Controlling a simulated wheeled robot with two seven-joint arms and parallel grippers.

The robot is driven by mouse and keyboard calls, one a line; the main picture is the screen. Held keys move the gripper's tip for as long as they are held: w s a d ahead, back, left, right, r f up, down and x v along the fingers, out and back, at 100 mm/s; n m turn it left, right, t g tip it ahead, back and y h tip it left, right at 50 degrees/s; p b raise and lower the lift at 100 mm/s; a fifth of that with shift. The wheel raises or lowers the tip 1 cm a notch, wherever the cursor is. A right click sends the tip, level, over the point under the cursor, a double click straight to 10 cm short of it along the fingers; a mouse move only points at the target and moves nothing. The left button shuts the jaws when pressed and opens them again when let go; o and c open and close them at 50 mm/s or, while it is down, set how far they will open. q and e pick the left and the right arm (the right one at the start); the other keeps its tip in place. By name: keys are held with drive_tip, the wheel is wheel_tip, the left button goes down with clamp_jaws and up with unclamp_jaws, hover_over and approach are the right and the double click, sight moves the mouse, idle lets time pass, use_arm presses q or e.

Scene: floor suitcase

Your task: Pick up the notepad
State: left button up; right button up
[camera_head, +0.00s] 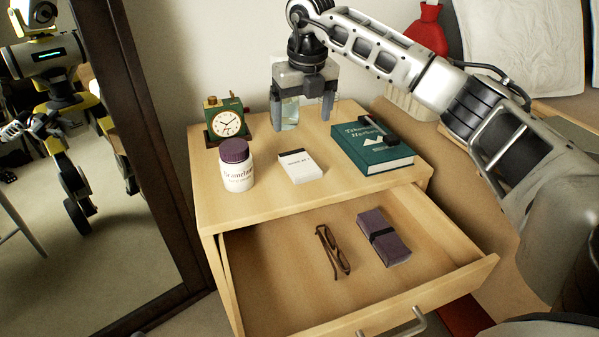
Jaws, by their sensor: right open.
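The notepad (301,168), a small white pad with a dark strip along its far edge and a line of print, lies flat on top of the wooden nightstand (335,192). My right gripper (302,116) points down over the back of the nightstand top, behind the notepad in the picture and apart from it. Its two dark fingers are spread, and no held object is visible. A clear glass (290,108) shows between and behind the fingers; I cannot tell if they touch it. My left gripper is not directly in view.
A white bottle with purple cap (237,172) and a green clock (229,124) stand left of the notepad. A green book (372,148) with a dark object on it lies right. The open drawer (290,290) holds glasses (333,250) and a purple banded case (384,238). A mirror (95,190) stands left.

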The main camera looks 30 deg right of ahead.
drive_tip(key=b, duration=0.2)
hover_over(300, 163)
drive_tip(key=f, duration=0.6)
drive_tip(key=shift+s+a+f, duration=0.15)
drive_tip(key=shift+s+f, duration=0.15)
drive_tip(key=shift+f, duration=0.35)
wheel_tip(300, 163, down, 3)
drive_tip(key=shift+r+b, duration=0.1)
drive_tip(key=shift+b, duration=0.85)
drive_tip(key=shift+w+f, duration=0.1)
drive_tip(key=shift+f, duration=0.4)
drive_tip(key=shift+w+f+b, duration=0.1)
drive_tip(key=shift+f+b, duration=0.2)
drive_tip(key=shift+f, duration=0.05)
use_arm(q)
drive_tip(key=r+t+h, duration=0.1)
drive_tip(key=w+r+t+h, duration=0.1)
drive_tip(key=r, duration=0.1)
drive_tip(key=shift+w+d+r+t, duration=0.15)
drive_tip(key=shift+w+d+t, duration=0.05)
drive_tip(key=shift+t, duration=0.1)
use_arm(e)
drive_tip(key=c, duration=1.1)
